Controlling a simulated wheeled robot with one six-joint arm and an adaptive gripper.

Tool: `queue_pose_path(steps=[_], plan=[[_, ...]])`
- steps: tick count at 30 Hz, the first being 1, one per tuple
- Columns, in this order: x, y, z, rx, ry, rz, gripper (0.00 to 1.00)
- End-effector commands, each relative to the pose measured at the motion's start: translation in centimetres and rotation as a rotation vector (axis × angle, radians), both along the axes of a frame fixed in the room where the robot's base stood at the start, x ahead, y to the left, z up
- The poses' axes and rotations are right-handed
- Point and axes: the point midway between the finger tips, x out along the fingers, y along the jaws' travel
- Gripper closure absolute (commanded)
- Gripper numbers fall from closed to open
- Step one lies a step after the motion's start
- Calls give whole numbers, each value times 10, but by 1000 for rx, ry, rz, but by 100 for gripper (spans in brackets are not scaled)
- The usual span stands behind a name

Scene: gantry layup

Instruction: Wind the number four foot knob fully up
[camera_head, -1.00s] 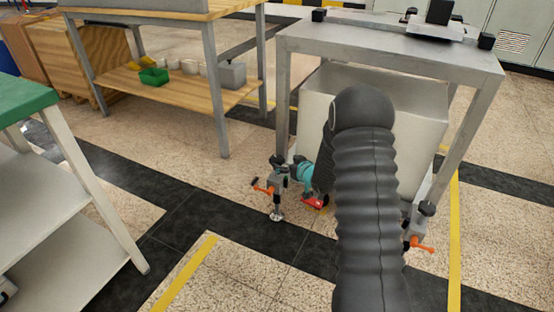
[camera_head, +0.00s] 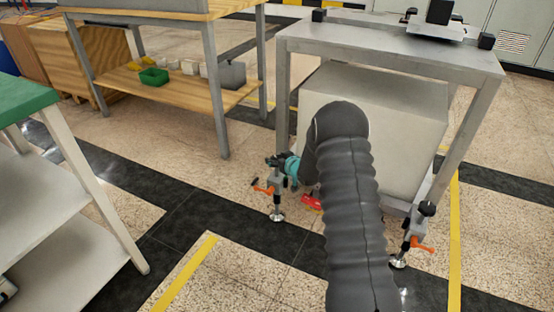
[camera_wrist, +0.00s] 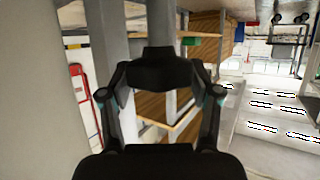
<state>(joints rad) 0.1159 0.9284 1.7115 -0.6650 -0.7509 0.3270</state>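A levelling foot (camera_head: 278,200) with a round metal pad and an orange lever (camera_head: 263,188) stands under the front left leg of a steel frame. My gripper (camera_head: 278,162), with teal parts, is at the top of this foot, and my arm covers part of the area to its right. In the wrist view, the black foot knob (camera_wrist: 162,67) sits between the two fingertips of my gripper (camera_wrist: 160,78). The fingertips appear to touch it on both sides. No foot number is readable.
A second foot with a black knob (camera_head: 427,208) and orange lever (camera_head: 424,245) stands at the front right leg. A pale box (camera_head: 390,130) fills the space under the steel frame (camera_head: 390,55). A red object (camera_head: 311,202) lies beside my arm.

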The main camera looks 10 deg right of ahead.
Motion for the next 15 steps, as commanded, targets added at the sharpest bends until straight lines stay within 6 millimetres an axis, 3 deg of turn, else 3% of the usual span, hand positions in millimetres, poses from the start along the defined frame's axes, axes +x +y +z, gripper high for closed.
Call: queue_pose_path(steps=[1, 3, 4, 15], plan=[[0, 0, 0, 0, 0, 0, 59], [0, 0, 0, 0, 0, 0, 76], [0, 0, 0, 0, 0, 0, 79], [0, -1, 1, -1, 0, 40, 79]])
